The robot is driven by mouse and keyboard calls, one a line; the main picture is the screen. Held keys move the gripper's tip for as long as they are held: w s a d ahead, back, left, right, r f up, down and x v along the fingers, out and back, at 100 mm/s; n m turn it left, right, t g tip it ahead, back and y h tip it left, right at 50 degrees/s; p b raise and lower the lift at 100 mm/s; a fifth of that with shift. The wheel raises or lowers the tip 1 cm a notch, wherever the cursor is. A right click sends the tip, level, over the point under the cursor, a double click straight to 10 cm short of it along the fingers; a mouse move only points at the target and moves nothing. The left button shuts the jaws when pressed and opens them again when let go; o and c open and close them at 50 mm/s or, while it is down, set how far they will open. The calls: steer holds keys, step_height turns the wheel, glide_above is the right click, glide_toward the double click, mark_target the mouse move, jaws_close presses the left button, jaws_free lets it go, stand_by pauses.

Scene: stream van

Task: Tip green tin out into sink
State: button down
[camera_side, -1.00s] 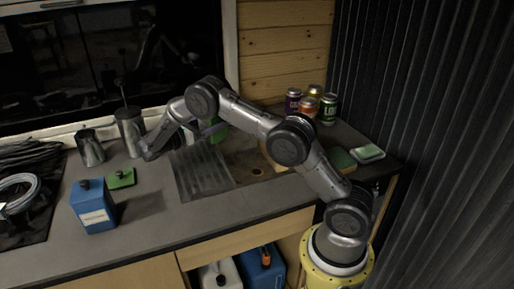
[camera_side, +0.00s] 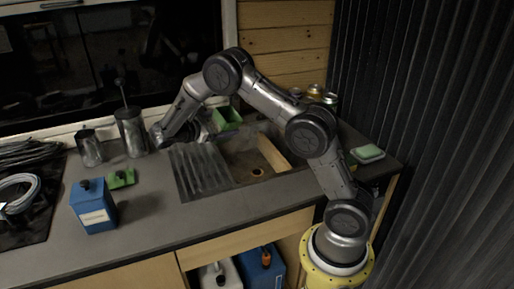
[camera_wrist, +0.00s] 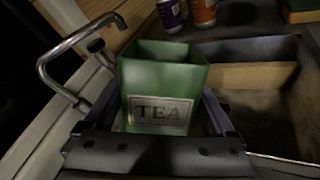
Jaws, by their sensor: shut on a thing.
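The green tin, labelled TEA (camera_wrist: 164,88), is held between the fingers of my gripper (camera_side: 213,128), which is shut on it. Its open mouth faces up in the wrist view, and its inside is dark, so I cannot tell what it holds. In the side view the tin (camera_side: 229,116) is above the back left of the sink (camera_side: 240,160), partly hidden by my wrist. The sink basin also shows to the right of the tin in the wrist view (camera_wrist: 255,108). A green lid with a knob (camera_side: 121,179) lies on the counter at left.
A curved metal tap (camera_wrist: 62,55) stands left of the tin in the wrist view. Cans (camera_side: 314,92) stand behind the sink. A ribbed drainer (camera_side: 199,170) lies left of the basin.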

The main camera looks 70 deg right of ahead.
mark_target(237, 126)
steer(key=shift+s+d+f+m+t, duration=0.1)
steer(key=shift+s+m+t, duration=0.25)
steer(key=shift+s, duration=0.2)
steer(key=shift+s+r+m+t+y, duration=0.35)
steer(key=shift+r+m+y, duration=0.1)
steer(key=shift+m, duration=0.2)
steer(key=shift+s+d+f+m+t+y, duration=0.1)
steer(key=shift+s+f+m+t+y, duration=0.1)
steer(key=shift+f+m+t, duration=0.35)
steer(key=shift+s+f+m+t+y, duration=0.15)
steer(key=shift+f+m+t, duration=0.1)
steer(key=shift+m+t, duration=0.5)
steer(key=shift+f, duration=0.1)
steer(key=shift+s+f+m+t, duration=0.2)
steer(key=shift+s+m+t, duration=0.1)
steer(key=shift+s+m, duration=0.15)
steer(key=shift+s+d+f+m+t, duration=0.1)
steer(key=shift+s+f+m+t, duration=0.1)
steer(key=shift+s+m+t, duration=0.15)
steer(key=shift+s+r+y, duration=0.1)
steer(key=shift+s+y, duration=0.05)
steer(key=shift+y, duration=0.15)
steer(key=shift+w, duration=0.2)
steer(key=shift+r+m+t, duration=0.25)
steer(key=shift+m+t, duration=0.2)
steer(key=shift+m, duration=0.05)
